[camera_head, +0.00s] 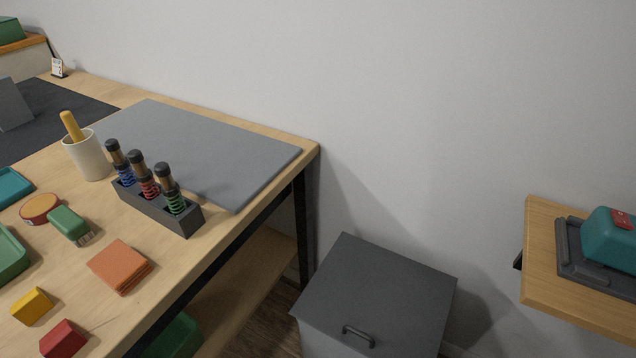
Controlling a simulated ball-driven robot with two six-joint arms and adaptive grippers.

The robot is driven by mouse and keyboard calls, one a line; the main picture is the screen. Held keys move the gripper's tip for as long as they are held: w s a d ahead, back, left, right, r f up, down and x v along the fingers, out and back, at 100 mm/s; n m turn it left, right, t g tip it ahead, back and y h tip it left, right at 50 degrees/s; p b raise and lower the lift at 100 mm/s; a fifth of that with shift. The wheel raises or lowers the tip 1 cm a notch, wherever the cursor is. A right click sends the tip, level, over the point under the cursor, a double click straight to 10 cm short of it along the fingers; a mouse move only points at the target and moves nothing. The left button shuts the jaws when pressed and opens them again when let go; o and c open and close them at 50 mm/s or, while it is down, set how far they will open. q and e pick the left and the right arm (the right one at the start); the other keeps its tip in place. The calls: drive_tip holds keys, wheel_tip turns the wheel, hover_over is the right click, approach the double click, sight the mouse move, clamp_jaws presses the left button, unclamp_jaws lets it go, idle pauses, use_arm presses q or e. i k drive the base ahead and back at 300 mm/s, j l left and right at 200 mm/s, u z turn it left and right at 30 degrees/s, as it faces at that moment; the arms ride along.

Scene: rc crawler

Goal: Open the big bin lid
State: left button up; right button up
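The big bin (330,340) stands on the floor between the workbench and a wooden shelf, its lower part cut off by the bottom edge of the picture. Its dark grey flat lid (380,285) is shut. A dark bar handle (358,335) sits on the lid near its front edge. Neither of my grippers is in view.
The wooden workbench (225,245) at left carries a grey mat, a rack of shock absorbers (158,205), a white cup (88,158) and several small coloured items. A wooden shelf (560,305) at right holds a teal object (608,240) on a dark tray. The space above the lid is clear.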

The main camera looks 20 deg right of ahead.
sight(376, 301)
drive_tip(key=z, duration=1.55)
